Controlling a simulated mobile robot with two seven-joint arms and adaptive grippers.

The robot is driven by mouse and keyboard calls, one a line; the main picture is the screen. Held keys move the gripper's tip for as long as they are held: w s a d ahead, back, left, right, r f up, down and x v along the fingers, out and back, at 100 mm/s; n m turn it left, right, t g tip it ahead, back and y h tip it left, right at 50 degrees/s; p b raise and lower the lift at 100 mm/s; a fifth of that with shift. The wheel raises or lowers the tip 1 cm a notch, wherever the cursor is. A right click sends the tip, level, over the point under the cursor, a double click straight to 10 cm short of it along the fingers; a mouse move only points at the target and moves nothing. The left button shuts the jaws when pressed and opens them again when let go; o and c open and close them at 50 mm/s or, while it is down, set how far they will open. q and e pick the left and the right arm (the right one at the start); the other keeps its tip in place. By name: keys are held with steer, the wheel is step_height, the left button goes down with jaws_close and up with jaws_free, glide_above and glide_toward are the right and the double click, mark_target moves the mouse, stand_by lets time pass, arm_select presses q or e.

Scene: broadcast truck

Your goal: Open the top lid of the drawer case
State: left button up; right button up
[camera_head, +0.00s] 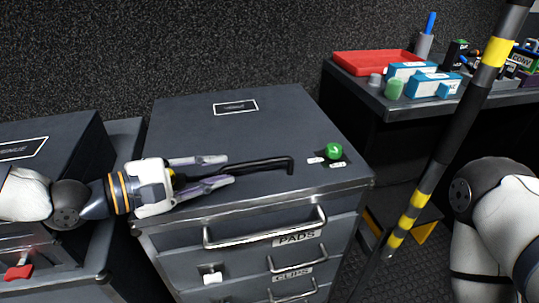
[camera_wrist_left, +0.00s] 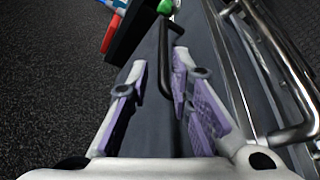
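The dark grey drawer case (camera_head: 310,113) stands in the middle of the head view, its flat top lid down. A black bar handle (camera_head: 268,163) runs along the lid near its front edge; it also shows in the left wrist view (camera_wrist_left: 163,60). My left gripper (camera_head: 229,170) is over the lid, pointing right along the handle. Its two fingers are apart, with the bar between them in the left wrist view (camera_wrist_left: 158,62); I cannot tell whether they touch it. A green button (camera_head: 334,151) sits at the lid's right front. My right gripper is out of view.
Drawers with metal pulls (camera_head: 265,232) are on the case's front, below the lid. At the right, a black-and-yellow pole (camera_head: 441,150) stands before a dark bench holding a red tray (camera_head: 376,58) and blue boxes (camera_head: 433,85). Another dark cabinet (camera_head: 60,130) is at the left.

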mark_target(256, 164)
arm_select(q)
steer(key=x, duration=1)
steer(key=shift+s+d+f, duration=0.1)
steer(key=shift+d+f, duration=0.1)
steer(key=shift+d, duration=0.25)
jaws_close()
